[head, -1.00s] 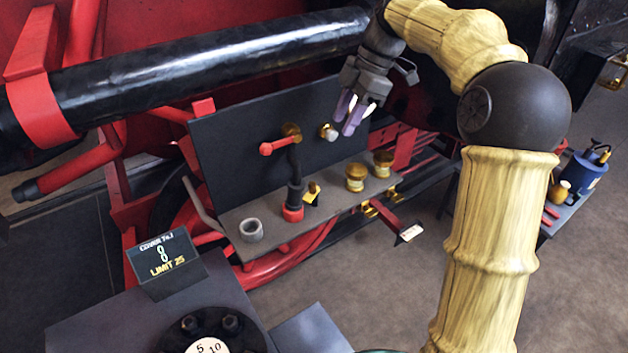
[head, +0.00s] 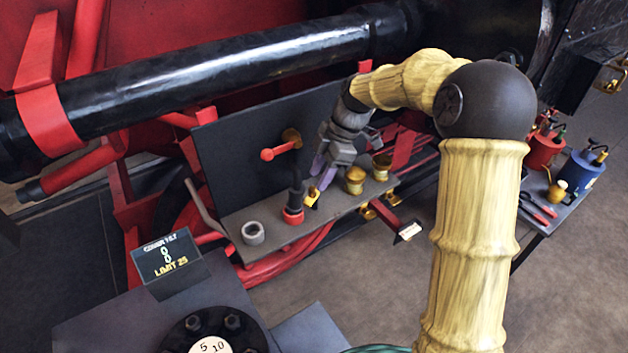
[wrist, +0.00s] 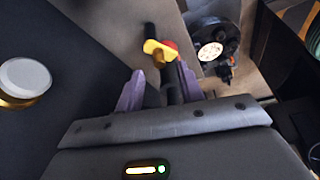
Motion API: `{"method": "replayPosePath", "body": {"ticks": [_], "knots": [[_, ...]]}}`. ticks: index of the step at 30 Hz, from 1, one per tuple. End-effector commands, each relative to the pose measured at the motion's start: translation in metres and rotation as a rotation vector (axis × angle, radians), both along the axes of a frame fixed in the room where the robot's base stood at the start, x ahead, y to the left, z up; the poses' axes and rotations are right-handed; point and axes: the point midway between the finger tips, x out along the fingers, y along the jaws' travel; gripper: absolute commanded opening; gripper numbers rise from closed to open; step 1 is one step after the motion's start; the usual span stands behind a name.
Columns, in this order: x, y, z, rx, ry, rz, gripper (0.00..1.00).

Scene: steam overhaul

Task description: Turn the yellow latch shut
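The small yellow latch (head: 311,197) is beside the red collar (head: 293,216) at the foot of a black upright pipe on the grey shelf. In the wrist view the yellow latch (wrist: 158,48) lies just beyond my fingertips, with a bit of red behind it. My gripper (head: 322,166) points down, just above and to the right of the latch. In the wrist view my gripper (wrist: 161,84) has its two purple fingers apart, with a dark cylinder showing between or beyond them. I see no contact with the latch.
Two brass cups (head: 355,180) stand right of the gripper on the shelf (head: 330,212). A grey ring (head: 253,233) sits at left. A red-handled valve (head: 280,151) juts from the dark back panel (head: 235,150). A long black pipe (head: 210,75) runs above.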

Motion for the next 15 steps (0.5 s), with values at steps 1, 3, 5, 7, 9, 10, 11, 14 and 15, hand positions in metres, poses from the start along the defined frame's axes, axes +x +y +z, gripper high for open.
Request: {"method": "replayPosePath", "body": {"ticks": [1,3,5,7,9,10,11,14,15], "knots": [[-0.002,0.003,-0.006,-0.001,0.005,0.001,0.38],[-0.003,0.008,-0.017,0.0,0.005,0.002,0.38],[-0.004,0.01,-0.024,0.0,0.003,0.001,0.38],[-0.005,0.013,-0.03,0.0,0.003,0.001,0.38],[-0.005,0.014,-0.034,0.001,0.001,0.0,0.38],[-0.005,0.014,-0.035,0.001,0.001,0.0,0.38],[-0.005,0.014,-0.036,0.001,0.0,0.0,0.38],[-0.005,0.014,-0.036,0.0,0.0,0.0,0.38],[-0.005,0.014,-0.036,0.0,0.0,0.0,0.38]]}}
